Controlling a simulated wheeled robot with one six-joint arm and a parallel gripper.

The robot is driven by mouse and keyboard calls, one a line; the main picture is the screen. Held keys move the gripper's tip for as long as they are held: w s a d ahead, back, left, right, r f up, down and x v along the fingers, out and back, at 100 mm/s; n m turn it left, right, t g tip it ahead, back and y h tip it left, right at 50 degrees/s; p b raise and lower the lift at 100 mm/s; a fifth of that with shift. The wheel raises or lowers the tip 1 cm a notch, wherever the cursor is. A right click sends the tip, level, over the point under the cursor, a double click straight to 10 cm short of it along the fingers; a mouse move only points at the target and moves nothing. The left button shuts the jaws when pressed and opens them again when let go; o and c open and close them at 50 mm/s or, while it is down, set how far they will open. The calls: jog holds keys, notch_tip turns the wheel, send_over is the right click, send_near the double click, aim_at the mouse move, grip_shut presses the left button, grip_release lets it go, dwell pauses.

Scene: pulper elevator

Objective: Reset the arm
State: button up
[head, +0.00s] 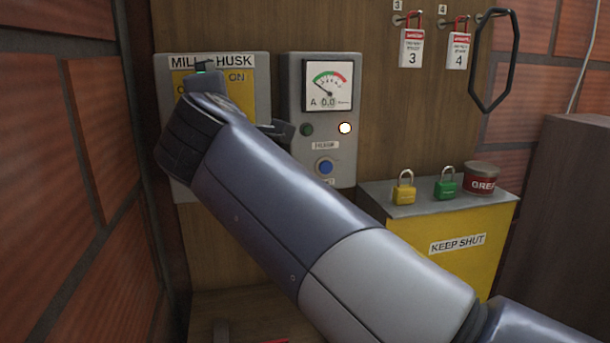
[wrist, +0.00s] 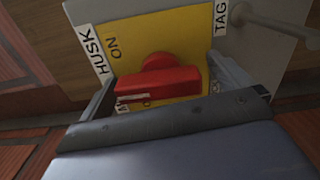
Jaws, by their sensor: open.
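My gripper (head: 240,100) is in front of the grey and yellow switch panel (head: 263,90) marked MILL and HUSK in the head view. In the wrist view the panel's yellow plate (wrist: 192,32) reads ON, with TAG on a label at the right. A red switch handle (wrist: 160,83) stands out from the plate. My gripper (wrist: 165,80) is open, with one finger on each side of the handle. I cannot tell whether either finger touches it. In the head view my gripper and arm hide the handle.
A grey meter box (head: 342,172) beside the panel has a gauge, a lit white lamp and a blue button. A brick wall (head: 60,180) is close at left.

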jog(key=shift+s+r+n+p, duration=0.2)
jog(key=shift+r+n+p, duration=0.2)
jog(key=shift+n, duration=0.3)
jog(key=shift+n+p, duration=0.85)
jog(key=shift+n, duration=0.35)
jog(key=n+p, duration=0.4)
jog(key=n, duration=0.1)
jog(key=shift+a+n, duration=0.15)
jog(key=shift+n, duration=0.15)
jog(key=n+p, duration=0.4)
jog(key=n, duration=0.1)
jog(key=shift+a+f+n, duration=0.1)
jog(key=shift+f+n, duration=0.05)
jog(key=shift+n, duration=0.15)
jog(key=shift+f+n+p, duration=0.1)
jog(key=shift+n+p, duration=0.35)
jog(key=shift+n, duration=0.35)
jog(key=shift+s+f, duration=0.15)
jog(key=shift+s, duration=0.25)
